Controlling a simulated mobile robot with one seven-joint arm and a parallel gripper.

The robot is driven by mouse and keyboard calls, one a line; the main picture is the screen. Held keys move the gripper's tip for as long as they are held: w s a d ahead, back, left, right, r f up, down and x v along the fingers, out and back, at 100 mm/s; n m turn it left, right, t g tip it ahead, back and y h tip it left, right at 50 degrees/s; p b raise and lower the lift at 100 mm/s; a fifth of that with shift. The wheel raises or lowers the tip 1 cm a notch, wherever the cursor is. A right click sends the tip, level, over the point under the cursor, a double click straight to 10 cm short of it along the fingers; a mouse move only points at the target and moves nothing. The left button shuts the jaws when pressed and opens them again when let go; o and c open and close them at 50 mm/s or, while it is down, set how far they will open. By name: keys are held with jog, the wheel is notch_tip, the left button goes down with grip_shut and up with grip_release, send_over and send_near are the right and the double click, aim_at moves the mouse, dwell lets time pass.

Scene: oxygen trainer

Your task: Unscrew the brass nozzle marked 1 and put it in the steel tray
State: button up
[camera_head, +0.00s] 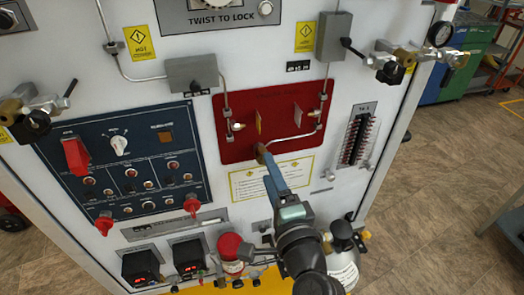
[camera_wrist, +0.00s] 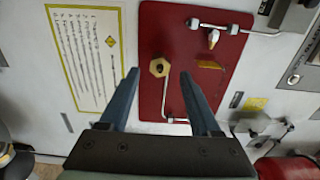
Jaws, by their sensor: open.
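A brass hex piece (camera_head: 261,153) with a dark centre sits low on the panel, partly hidden by my gripper (camera_head: 266,160). In the wrist view the hex piece (camera_wrist: 159,68) shows between my open fingers (camera_wrist: 160,78), just beyond their tips and apart from both. The left nozzle (camera_wrist: 213,37) shows farther up there. I cannot read which piece is marked 1. I cannot make out the steel tray in either view.
A blue switch panel (camera_head: 125,160) is at the left, a white gas bottle (camera_head: 347,270) and a red knob (camera_head: 229,246) below. Floor (camera_head: 440,180) is open at right.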

jog(key=m+p, duration=0.2)
jog(key=m, duration=0.1)
jog(key=shift+p, duration=0.35)
jog(key=shift+m, duration=0.3)
jog(key=m+p, duration=0.2)
jog(key=m, duration=0.1)
